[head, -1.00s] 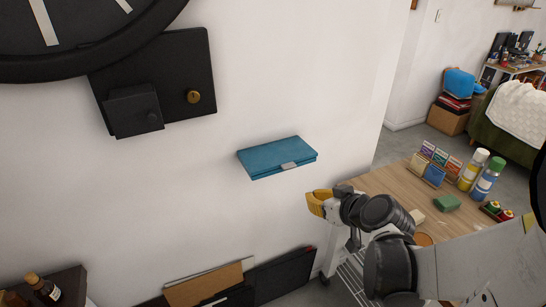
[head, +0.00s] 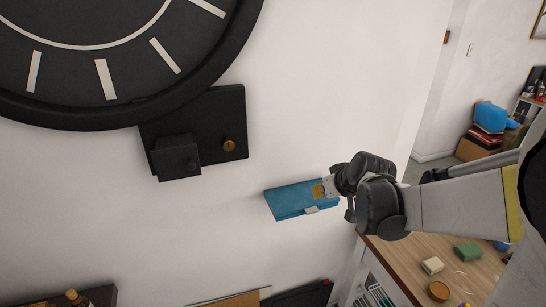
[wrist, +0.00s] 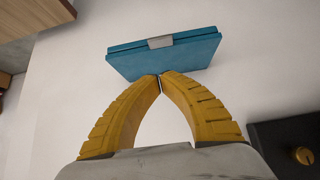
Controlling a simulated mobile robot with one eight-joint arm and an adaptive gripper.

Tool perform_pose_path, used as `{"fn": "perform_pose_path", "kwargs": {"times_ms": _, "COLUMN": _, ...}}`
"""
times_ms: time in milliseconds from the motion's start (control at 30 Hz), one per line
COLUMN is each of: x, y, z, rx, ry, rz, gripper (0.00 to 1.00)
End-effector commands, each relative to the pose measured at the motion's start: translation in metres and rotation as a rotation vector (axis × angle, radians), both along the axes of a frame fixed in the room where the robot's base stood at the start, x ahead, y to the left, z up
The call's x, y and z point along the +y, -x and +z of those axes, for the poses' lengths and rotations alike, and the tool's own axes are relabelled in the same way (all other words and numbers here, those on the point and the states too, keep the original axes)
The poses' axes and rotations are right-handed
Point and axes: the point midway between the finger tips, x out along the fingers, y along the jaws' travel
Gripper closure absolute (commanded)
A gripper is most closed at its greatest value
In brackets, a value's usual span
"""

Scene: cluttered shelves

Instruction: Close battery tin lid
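A flat blue case (head: 290,203) with a grey clasp (head: 312,210) is at the white wall in the head view; it may be the battery tin, but no batteries show. In the wrist view the blue case (wrist: 170,57) has a thin seam beside its clasp (wrist: 160,42), and its two layers look close together. My gripper (head: 319,191) overlaps the right part of the case in the head view. In the wrist view my yellow fingertips (wrist: 160,78) meet with nothing between them, at the case's near edge. I cannot tell whether they touch it.
A black panel and box with a brass knob (head: 229,146) are on the wall left of the case, below a large black clock (head: 125,117). A wooden table (head: 400,255) at lower right holds a green block (head: 468,252) and a pale block (head: 432,265).

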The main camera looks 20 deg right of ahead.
Motion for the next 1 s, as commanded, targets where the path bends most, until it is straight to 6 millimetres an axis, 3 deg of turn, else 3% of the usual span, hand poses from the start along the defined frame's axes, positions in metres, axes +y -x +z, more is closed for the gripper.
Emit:
{"fn": "perform_pose_path", "kwargs": {"times_ms": 133, "x": 0.001, "y": -0.021, "z": -0.024, "rx": -0.001, "ry": -0.001, "rz": 0.001, "gripper": 1.00}}
{"fn": "perform_pose_path", "kwargs": {"times_ms": 333, "x": 0.000, "y": -0.018, "z": -0.051, "rx": -0.001, "ry": -0.001, "rz": -0.001, "gripper": 1.00}}
{"fn": "perform_pose_path", "kwargs": {"times_ms": 833, "x": 0.000, "y": -0.017, "z": -0.060, "rx": -0.001, "ry": -0.001, "rz": -0.001, "gripper": 1.00}}
{"fn": "perform_pose_path", "kwargs": {"times_ms": 1000, "x": 0.000, "y": -0.016, "z": -0.075, "rx": -0.001, "ry": -0.001, "rz": -0.001, "gripper": 1.00}}
